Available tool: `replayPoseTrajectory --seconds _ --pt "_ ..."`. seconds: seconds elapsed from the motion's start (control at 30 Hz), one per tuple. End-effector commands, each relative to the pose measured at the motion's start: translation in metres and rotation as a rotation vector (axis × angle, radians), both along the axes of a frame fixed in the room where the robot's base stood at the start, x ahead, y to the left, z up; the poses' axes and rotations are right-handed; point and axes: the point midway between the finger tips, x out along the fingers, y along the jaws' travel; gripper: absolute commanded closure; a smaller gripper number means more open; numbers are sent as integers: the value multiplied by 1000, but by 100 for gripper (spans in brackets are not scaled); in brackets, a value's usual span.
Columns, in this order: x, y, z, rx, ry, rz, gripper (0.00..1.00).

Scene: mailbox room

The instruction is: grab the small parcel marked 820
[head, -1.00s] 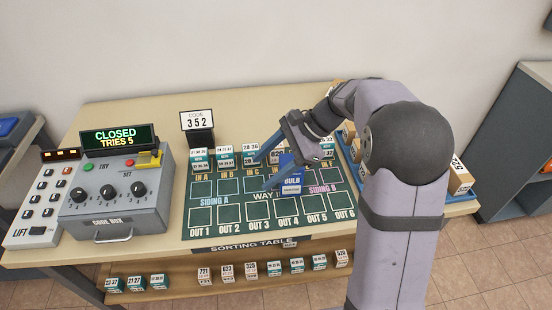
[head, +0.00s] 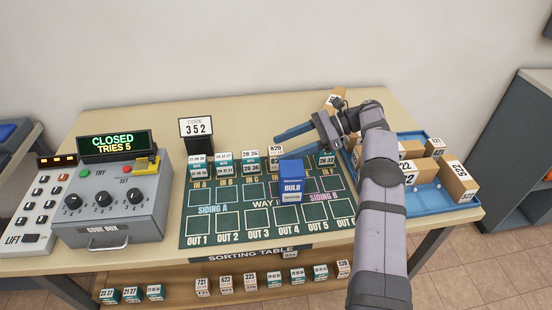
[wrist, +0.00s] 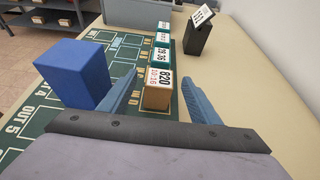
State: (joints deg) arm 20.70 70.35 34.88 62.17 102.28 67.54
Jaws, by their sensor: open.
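The small parcel marked 820 (head: 275,158) is a cardboard box with a white label. It stands in the back row of the sorting mat, at IN D. In the wrist view the parcel (wrist: 158,92) shows between my two blue fingers, nearer the left one. My gripper (head: 281,146) is open and empty, its fingers pointing left, with the tips close to the parcel at its upper right. I cannot tell whether the fingers are level with it or above it. It also shows in the wrist view (wrist: 160,78).
A code stand (head: 197,136) is further left. A blue tray (head: 425,200) with several cartons lies right.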

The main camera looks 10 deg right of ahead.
Motion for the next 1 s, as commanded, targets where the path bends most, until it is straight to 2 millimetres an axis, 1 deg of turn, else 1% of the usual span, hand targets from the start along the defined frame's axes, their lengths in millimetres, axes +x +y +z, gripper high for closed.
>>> replayPoseTrajectory --seconds 0.2,0.5,0.77,0.87,1.0 --pt "0 -1 -1 3 0 3 43" --pt "0 14 -7 3 1 3 43" --pt "0 19 -9 2 0 3 43" --pt "0 27 -12 3 2 4 43" --pt "-1 45 -18 2 2 5 43"
